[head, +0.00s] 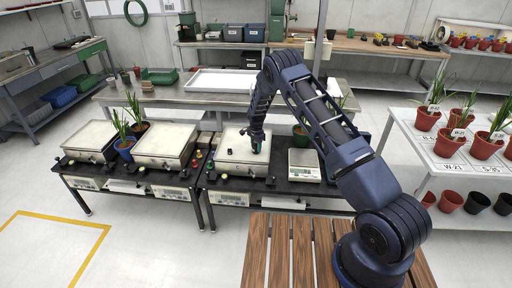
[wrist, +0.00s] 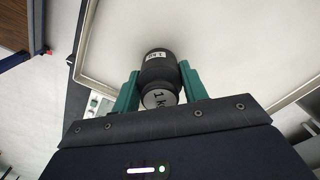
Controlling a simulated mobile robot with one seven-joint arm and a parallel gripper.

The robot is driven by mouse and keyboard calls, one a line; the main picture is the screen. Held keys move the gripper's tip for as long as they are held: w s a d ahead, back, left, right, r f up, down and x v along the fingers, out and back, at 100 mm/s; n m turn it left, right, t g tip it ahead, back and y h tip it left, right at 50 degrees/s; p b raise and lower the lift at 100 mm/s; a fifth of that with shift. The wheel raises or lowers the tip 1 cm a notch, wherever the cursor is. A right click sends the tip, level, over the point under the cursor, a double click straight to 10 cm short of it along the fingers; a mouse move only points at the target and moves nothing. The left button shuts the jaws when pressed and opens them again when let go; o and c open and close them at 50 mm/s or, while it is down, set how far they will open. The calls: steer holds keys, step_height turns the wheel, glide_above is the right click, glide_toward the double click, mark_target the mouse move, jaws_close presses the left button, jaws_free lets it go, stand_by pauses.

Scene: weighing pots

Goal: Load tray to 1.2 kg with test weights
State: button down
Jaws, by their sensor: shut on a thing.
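My gripper (head: 256,146) is over the cream weighing tray (head: 228,155) of the third bench scale from the left. In the wrist view, its two green fingers are shut on a black cylindrical weight (wrist: 158,68) with pale labels; one reads "1 k", the rest is cut off. The tray (wrist: 225,30) with its raised rim fills the background behind the weight. I cannot tell whether the weight touches the tray. Several small weights (head: 199,158) stand on the dark bench left of this tray. The scale's display (head: 233,199) is too small to read.
A small white balance (head: 304,165) stands to the right. A slatted wooden surface (head: 285,250) is in front. Potted plants fill the right shelf (head: 460,165).

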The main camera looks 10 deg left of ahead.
steer(key=shift+f, duration=0.15)
steer(key=c, duration=0.8)
jaws_free()
steer(key=shift+o, duration=0.2)
